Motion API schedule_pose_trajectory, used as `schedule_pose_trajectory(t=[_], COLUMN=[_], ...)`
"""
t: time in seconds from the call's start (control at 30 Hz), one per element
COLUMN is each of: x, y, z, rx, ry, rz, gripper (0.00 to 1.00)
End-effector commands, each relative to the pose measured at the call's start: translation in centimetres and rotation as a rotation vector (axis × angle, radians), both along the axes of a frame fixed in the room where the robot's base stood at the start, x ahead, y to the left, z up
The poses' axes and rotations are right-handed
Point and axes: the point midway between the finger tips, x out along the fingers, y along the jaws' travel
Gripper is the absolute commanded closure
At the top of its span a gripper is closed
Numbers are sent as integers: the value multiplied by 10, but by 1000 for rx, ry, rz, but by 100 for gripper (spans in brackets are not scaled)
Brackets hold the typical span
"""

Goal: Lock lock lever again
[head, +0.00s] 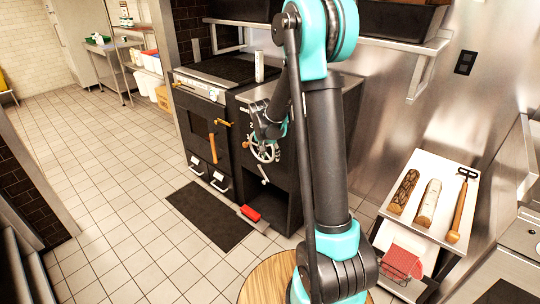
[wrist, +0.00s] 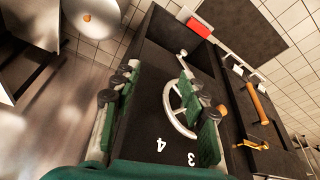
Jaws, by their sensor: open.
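A pale spoked handwheel (head: 264,152) is on the front of the dark cabinet (head: 285,190). A small pale lever (head: 263,173) is just below it. No label shows which part is the lock lever. My gripper (head: 268,130) is at the cabinet front, just over the wheel. In the wrist view my gripper (wrist: 155,92) is open, with nothing seen held between its green fingers. The wheel (wrist: 180,108) is partly hidden behind the right finger. The lever (wrist: 183,54) shows beyond the fingertips. I cannot tell whether a finger touches the wheel.
Left of the cabinet, the oven front (head: 203,140) has a long orange-brown handle (head: 213,148) and orange knobs. A red-headed tool (head: 250,213) lies at the cabinet's foot, beside a dark mat (head: 211,214). A shelf stand (head: 440,168) is at right. The tiled floor at left is clear.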

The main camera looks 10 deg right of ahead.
Motion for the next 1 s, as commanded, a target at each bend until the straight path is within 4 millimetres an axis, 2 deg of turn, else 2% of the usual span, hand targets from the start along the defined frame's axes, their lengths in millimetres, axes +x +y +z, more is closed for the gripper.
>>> schedule_pose_trajectory(t=[0.23, 0.37, 0.47, 0.7, 0.87, 1.0], x=[-3, -22, -51, -135, -190, -239], y=[-1, -6, -13, -27, -32, -35], z=[1, 11, 23, 43, 46, 41], rx=[0, 3, 6, 12, 13, 11], ry=[0, 2, 3, -1, -11, -22], rz=[4, 34, 82, 222, 314, 395], gripper=[57, 57, 57, 57, 57, 57])
